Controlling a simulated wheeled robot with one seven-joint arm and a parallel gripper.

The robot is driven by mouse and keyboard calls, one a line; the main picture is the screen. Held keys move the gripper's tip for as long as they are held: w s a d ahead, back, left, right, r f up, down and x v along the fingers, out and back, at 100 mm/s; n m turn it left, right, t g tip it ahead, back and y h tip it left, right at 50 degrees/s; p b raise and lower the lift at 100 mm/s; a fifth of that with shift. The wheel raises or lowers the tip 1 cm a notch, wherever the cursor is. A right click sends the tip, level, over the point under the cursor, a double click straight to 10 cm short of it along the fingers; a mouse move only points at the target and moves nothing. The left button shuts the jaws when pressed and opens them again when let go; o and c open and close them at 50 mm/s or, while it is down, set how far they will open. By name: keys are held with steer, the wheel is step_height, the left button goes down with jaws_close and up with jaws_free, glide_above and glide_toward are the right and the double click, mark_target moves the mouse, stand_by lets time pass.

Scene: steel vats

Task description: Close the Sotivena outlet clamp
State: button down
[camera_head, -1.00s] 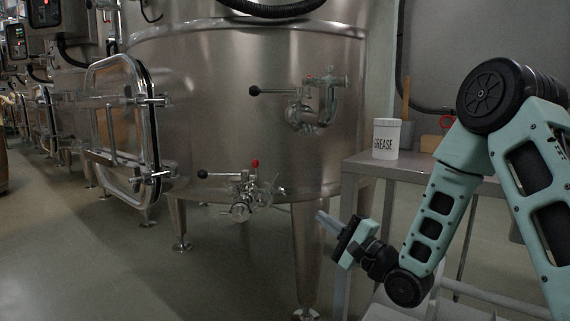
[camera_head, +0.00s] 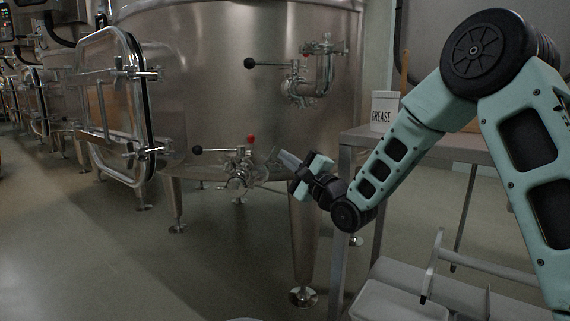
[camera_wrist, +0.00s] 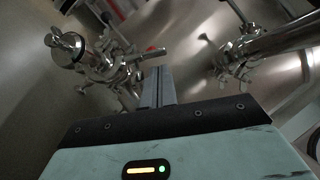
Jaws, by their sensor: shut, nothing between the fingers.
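The steel vat (camera_head: 215,95) stands in the middle of the head view. Low on its front is an outlet fitting (camera_head: 240,172) with a clamp, a black-knobbed lever to its left and a red knob on top. The name Sotivena is not readable anywhere. My gripper (camera_head: 279,155) is shut and empty, just right of this fitting and pointing left at it. In the wrist view the shut fingers (camera_wrist: 158,84) point toward metal clamp fittings (camera_wrist: 125,70) with wing nuts. I cannot tell whether the fingertips touch them, nor whether the clamp is open.
A higher valve and pipe (camera_head: 315,75) with another black-knobbed lever are above right. A hinged manway door (camera_head: 112,105) stands out at left. A vat leg (camera_head: 303,240) is below my gripper. A table (camera_head: 440,147) with a grease tub (camera_head: 384,110) stands right. The left floor is clear.

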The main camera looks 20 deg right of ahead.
mark_target(280, 165)
steer(key=shift+w+a+r, duration=0.1)
steer(key=shift+a+r, duration=0.15)
steer(key=shift+a, duration=0.15)
steer(key=r+p, duration=0.1)
steer(key=p, duration=0.1)
steer(key=a+r+n+g+p, duration=0.1)
steer(key=p, duration=0.1)
steer(key=shift+w+a+n, duration=0.1)
steer(key=shift+w+n, duration=0.1)
steer(key=shift+n, duration=0.1)
steer(key=w+a+n+g+h+p, duration=0.4)
steer(key=a+n+g+h+p, duration=0.35)
steer(key=a+p, duration=0.9)
step_height(280, 165, down, 6)
steer(key=w+a+n+g+p, duration=0.1)
steer(key=n+p, duration=0.2)
steer(key=p, duration=0.8)
steer(key=shift+a+h+p, duration=0.2)
steer(key=shift+h+p, duration=0.1)
steer(key=shift+h, duration=0.15)
